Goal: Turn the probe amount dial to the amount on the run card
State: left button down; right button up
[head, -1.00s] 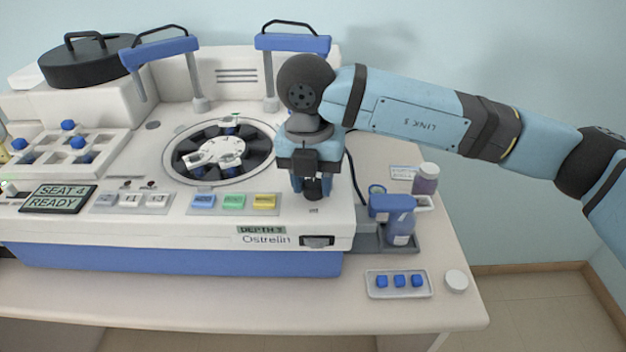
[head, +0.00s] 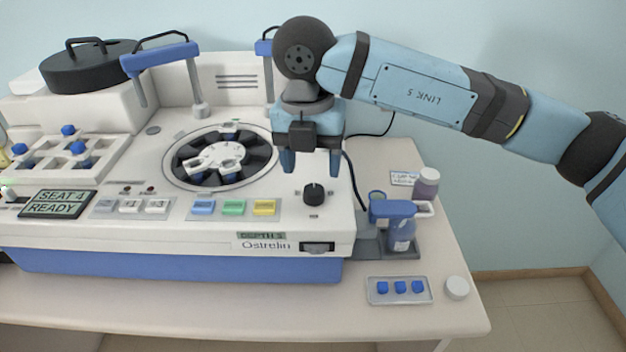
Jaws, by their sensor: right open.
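A black dial (head: 314,193) sits on the right end of the white machine's front panel. A small display (head: 261,235) below it reads "DEPTH" with a digit that looks like 5. My right gripper (head: 311,168) is open, its blue fingers pointing down just above and behind the dial, apart from it and empty. A small card (head: 404,178) with print too small to read lies on the table right of the machine; I cannot tell whether it is the run card. My left gripper is not in view.
Blue, green and yellow buttons (head: 234,208) lie left of the dial. A round carousel (head: 185,165) is behind them. The front table strip is mostly clear.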

aim_at(308, 188)
notch_tip(308, 188, up, 9)
jog(key=shift+a, duration=0.25)
jog(key=shift+f, duration=0.1)
